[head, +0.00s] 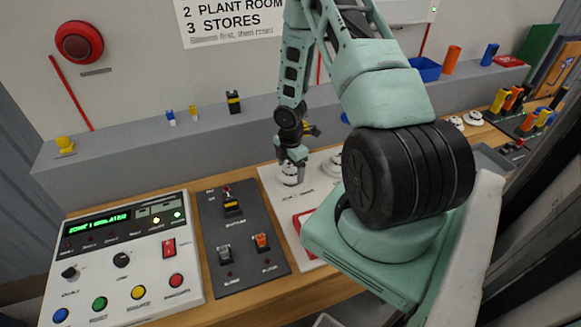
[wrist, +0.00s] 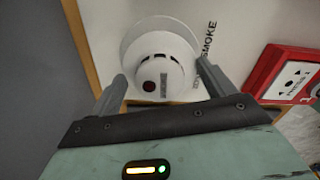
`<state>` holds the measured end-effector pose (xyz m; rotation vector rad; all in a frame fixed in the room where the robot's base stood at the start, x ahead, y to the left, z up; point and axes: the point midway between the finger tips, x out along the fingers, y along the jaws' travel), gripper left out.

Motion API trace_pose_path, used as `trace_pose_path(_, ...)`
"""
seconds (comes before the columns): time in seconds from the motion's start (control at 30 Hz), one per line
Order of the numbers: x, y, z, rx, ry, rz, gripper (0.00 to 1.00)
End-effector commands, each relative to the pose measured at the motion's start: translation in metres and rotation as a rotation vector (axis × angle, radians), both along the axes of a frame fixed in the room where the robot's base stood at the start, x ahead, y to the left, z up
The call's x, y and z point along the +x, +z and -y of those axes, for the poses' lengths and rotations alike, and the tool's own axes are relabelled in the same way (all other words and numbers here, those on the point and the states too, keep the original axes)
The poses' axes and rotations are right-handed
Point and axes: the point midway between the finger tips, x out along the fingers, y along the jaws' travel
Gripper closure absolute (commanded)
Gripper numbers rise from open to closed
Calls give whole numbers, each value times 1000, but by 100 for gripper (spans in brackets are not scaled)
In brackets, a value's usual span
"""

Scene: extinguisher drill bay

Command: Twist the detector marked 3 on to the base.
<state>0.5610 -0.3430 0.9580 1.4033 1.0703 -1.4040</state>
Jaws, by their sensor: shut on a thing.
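A white round smoke detector (wrist: 160,68) with dark slots, a dark red spot and a small grey label sits between my fingertips in the wrist view. My gripper (wrist: 165,88) is shut on it, one finger at each side. A wider white disc, the base (wrist: 131,39), shows around its far edge on the white panel; I cannot tell whether the two are locked together. In the head view my gripper (head: 291,163) points down at the detector (head: 289,178) on the panel. No number 3 can be read on the detector.
A red call point (wrist: 290,80) is beside the detector on the same panel. A dark switch panel (head: 240,255) and a white alarm panel (head: 120,255) lie to the left. Two more white round units (head: 473,118) stand at the far right. A grey ledge (head: 130,150) runs behind.

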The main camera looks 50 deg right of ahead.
Motion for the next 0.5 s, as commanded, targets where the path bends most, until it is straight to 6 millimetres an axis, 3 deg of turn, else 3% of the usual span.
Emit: trace_pose_path(0.5, 0, -5, 0, 0, 0, 0, 43)
